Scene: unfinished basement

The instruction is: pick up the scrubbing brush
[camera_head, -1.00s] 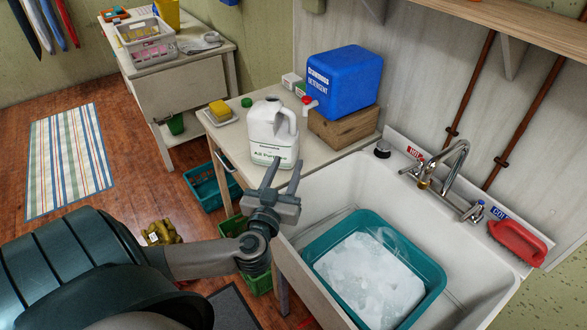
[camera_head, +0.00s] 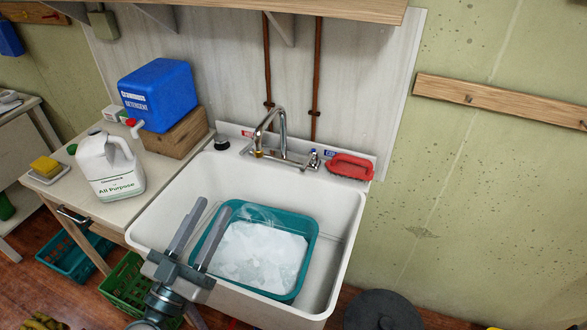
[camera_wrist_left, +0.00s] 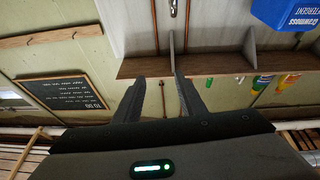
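The red scrubbing brush (camera_head: 350,167) lies on the back ledge of the white sink (camera_head: 345,225), at its right end beside the tap. My left gripper (camera_head: 214,205) is open and empty. In the head view it appears over the left front part of the sink, well to the left of and nearer than the brush. Its two spread fingers also show in the left wrist view (camera_wrist_left: 159,80), with nothing between them. The brush cannot be made out in the wrist view. My right gripper is not in view.
A teal tub (camera_head: 310,240) with white suds sits in the sink. The tap (camera_head: 280,135) stands left of the brush. A white jug (camera_head: 108,165) and blue detergent container (camera_head: 158,94) stand on the left counter. A wooden shelf (camera_head: 330,12) hangs above.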

